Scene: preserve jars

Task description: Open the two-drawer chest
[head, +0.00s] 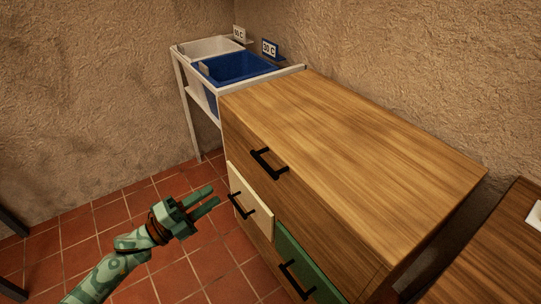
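The wooden chest (345,125) stands right of centre with its front facing the lower left. A wood-coloured front (245,150) with a black bar handle (269,163) is at the top. Below it are a cream drawer front (252,199) with a black handle (240,206) and, to its right, a green drawer front (312,272) with a black handle (296,281). I cannot tell whether any drawer stands slightly out. My green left gripper (211,198) is open and empty, left of the cream drawer's handle and apart from it. My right gripper is out of view.
A white rack (184,78) behind the chest holds a white bin (207,47) and a blue bin (235,68), with small temperature signs. A dark wooden surface (495,255) stands at the right. Red tiled floor (150,206) is clear around my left arm.

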